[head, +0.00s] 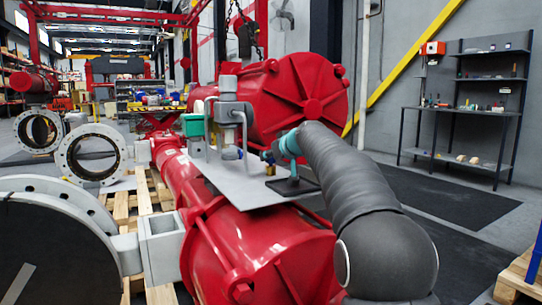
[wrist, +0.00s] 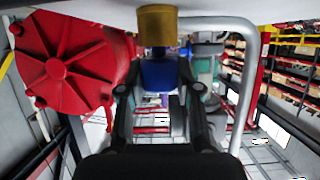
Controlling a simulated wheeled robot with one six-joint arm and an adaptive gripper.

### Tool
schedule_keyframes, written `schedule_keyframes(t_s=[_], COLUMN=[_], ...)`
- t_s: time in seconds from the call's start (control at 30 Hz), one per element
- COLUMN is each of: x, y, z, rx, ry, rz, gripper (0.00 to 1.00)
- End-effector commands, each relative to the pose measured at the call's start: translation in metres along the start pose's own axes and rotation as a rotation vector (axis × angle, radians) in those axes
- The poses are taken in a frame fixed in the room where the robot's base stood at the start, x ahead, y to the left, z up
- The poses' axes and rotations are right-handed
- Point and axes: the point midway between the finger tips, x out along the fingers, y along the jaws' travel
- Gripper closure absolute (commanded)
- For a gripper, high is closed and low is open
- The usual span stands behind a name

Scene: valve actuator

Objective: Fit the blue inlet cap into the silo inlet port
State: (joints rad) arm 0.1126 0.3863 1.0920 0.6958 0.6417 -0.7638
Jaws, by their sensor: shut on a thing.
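My gripper (head: 270,157) is over the grey plate (head: 240,190) on top of the red actuator, seen side-on and small in the head view. In the wrist view my gripper (wrist: 158,100) has its fingers on both sides of the blue inlet cap (wrist: 160,75) and is shut on it. The cap lines up with a brass-coloured cylinder (wrist: 157,25) at the picture's top edge and appears to meet it; I cannot tell how far it is seated. That brass cylinder (head: 270,169) stands on the plate in the head view. The silo inlet port is not clearly distinguishable otherwise.
A grey device (head: 228,110) with bent pipes and a teal box (head: 194,125) stands on the plate left of my gripper. A pale bent pipe (wrist: 250,70) runs close by in the wrist view. A large red cylinder (head: 300,85) is behind.

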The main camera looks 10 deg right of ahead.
Motion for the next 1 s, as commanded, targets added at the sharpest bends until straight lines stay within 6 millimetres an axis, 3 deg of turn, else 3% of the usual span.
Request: schedule_keyframes(t_s=[0.07, 0.1, 0.2, 0.63, 1.0], x=[0.001, 0.001, 0.001, -0.008, -0.077], y=[0.0, 0.0, 0.0, 0.0, 0.0], z=[0.002, 0.001, 0.002, 0.002, 0.0], rx=[0.001, 0.001, 0.001, 0.002, 0.0], ry=[0.0, 0.0, -0.001, -0.002, 0.003], rz=[0.0, 0.0, 0.0, 0.0, 0.003], gripper=[1.0, 0.57, 0.37, 0.37, 0.37])
